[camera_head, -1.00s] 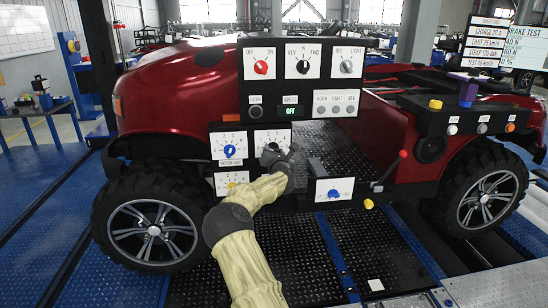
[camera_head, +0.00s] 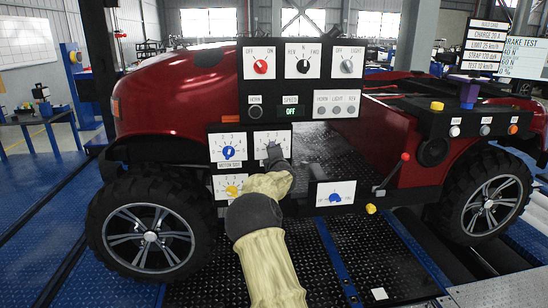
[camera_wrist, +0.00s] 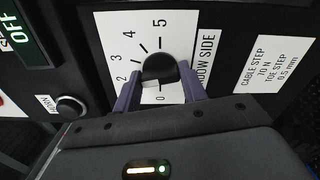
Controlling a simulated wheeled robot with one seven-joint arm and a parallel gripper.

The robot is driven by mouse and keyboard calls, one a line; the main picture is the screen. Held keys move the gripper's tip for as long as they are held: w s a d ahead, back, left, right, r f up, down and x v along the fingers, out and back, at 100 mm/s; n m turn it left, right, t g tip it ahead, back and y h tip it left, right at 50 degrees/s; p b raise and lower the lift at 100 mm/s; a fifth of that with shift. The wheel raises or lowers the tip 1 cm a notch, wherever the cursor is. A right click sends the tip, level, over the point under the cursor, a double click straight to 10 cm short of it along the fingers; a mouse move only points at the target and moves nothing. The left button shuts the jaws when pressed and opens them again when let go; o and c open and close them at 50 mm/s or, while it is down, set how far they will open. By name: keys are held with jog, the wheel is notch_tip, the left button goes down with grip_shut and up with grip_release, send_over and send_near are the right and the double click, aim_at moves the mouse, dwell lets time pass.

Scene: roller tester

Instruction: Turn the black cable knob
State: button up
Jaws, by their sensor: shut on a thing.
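The black cable knob (camera_wrist: 160,68) sits on a white dial plate (camera_wrist: 112,30) marked from 0 to 5, with "DOW SIDE" readable beside it. My gripper (camera_wrist: 160,84) has one purple finger on each side of the knob and is shut on it. The knob's pointer direction is hard to make out. In the head view my gripper (camera_head: 274,153) is at the dial plate (camera_head: 262,137) in the panel's lower middle and hides most of the knob.
A blue knob (camera_head: 228,152) is just left and a yellow knob (camera_head: 233,190) below left. Another blue-knob plate (camera_head: 346,186) and a red-tipped lever (camera_head: 404,157) are to the right. A round button (camera_wrist: 70,107) and a label plate (camera_wrist: 275,65) flank the dial.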

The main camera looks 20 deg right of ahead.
jog(key=m+b, duration=0.2)
jog(key=m, duration=1.1)
jog(key=shift+f, duration=0.15)
dwell(0.4)
jog(key=o, duration=1)
jog(key=shift+s, duration=0.15)
jog(key=b+v, duration=0.2)
jog(key=v, duration=1.5)
jog(key=shift+a+b, duration=0.1)
jog(key=shift+b, duration=0.3)
